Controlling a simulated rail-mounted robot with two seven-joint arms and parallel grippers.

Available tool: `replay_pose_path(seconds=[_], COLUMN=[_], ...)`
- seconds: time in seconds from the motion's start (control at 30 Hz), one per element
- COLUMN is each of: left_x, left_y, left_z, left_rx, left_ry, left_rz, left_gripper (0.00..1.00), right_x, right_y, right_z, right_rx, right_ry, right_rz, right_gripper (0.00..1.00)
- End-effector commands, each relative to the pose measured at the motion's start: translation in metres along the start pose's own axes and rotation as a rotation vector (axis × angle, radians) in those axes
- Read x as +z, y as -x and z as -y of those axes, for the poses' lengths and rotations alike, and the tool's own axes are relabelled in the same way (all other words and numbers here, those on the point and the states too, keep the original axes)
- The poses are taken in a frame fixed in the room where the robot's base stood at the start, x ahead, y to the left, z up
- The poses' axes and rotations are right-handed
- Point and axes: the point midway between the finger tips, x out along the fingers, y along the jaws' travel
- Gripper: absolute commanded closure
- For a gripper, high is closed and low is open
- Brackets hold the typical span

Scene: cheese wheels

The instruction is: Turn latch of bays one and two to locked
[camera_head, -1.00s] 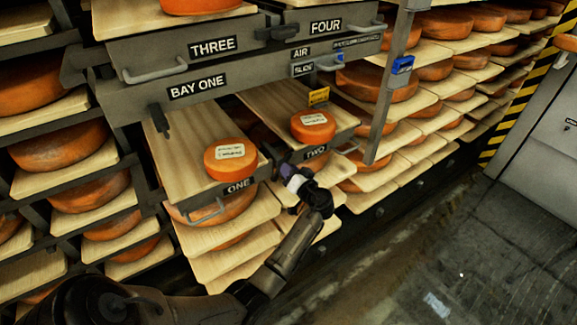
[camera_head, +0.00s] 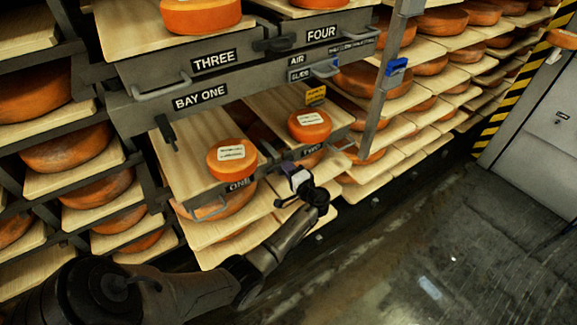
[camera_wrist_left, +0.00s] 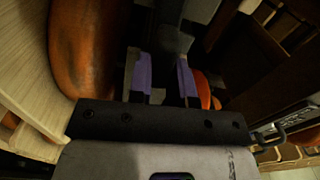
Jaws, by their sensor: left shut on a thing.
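Drawer one (camera_head: 185,178) and drawer two (camera_head: 262,104) lie side by side under the BAY ONE beam, each bearing an orange cheese wheel. My left gripper (camera_head: 286,169) is at the front between their ONE and TWO labels. It is shut on a dark latch part there, mostly hidden by the fingers. In the left wrist view the purple finger pads (camera_wrist_left: 163,78) stand close together with a dark, unclear part between them. My right gripper is not in view.
Drawers three (camera_head: 214,63) and four (camera_head: 322,34) sit above, with a black latch (camera_head: 275,44) between them. Grey pull handles (camera_head: 208,212) stick out in front. A grey post (camera_head: 384,95) stands at right. Cheese shelves surround the bay; open floor lies at lower right.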

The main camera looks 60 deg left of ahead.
Motion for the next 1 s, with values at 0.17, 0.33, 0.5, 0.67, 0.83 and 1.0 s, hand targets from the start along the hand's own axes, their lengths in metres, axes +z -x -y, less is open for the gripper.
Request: replay_pose_path(seconds=[0.17,0.33,0.5,0.67,0.83,1.0], left_x=[-0.0001,-0.0001,0.0,0.0,0.0,0.0], left_y=[-0.0002,-0.0001,-0.0001,0.0,0.0,0.0], left_z=[0.0003,-0.0007,-0.0014,-0.0016,-0.0016,-0.0016], left_rx=[0.0,0.0,0.0,0.0,0.0,0.0], left_ry=[-0.068,-0.101,-0.115,-0.117,-0.117,-0.116], left_rz=[0.0,0.0,0.0,0.0,0.0,0.0], left_gripper=[1.0,1.0,1.0,1.0,1.0,0.65], right_x=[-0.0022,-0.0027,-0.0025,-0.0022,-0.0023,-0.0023], right_y=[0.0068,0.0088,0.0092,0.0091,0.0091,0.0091], right_z=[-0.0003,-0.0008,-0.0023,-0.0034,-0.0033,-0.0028], right_rx=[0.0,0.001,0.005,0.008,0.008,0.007], right_ry=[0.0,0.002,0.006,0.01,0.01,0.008], right_rz=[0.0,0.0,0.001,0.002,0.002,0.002], right_gripper=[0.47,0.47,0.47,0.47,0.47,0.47])
